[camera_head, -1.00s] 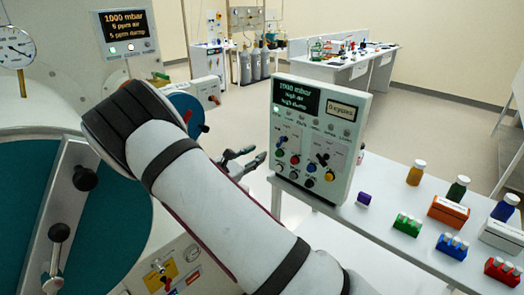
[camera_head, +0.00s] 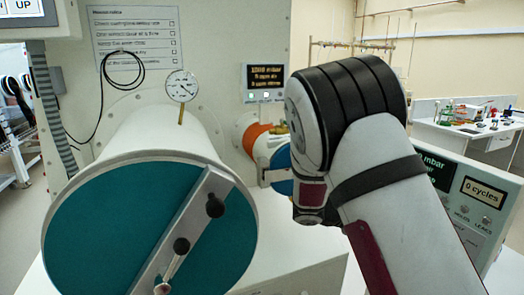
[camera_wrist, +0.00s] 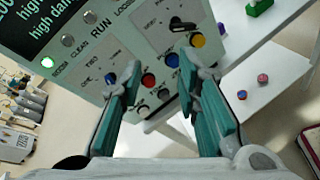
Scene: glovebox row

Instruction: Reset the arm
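My arm rises on the right of the head view, bent at a black-banded joint. My gripper (camera_wrist: 163,80) shows in the wrist view, with its two teal fingers apart and nothing between them. It faces the control panel (camera_wrist: 85,85), whose buttons and switches lie just beyond the fingertips; I cannot tell whether they touch. In the head view the gripper is hidden or out of frame, and my arm covers part of the panel (camera_head: 490,220).
A large chamber door (camera_head: 90,240) with a teal face and a handle bar (camera_head: 200,225) fills the left. A round gauge (camera_head: 181,85) and a small display (camera_head: 265,76) are behind it. A white shelf (camera_wrist: 285,55) lies right of the panel in the wrist view.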

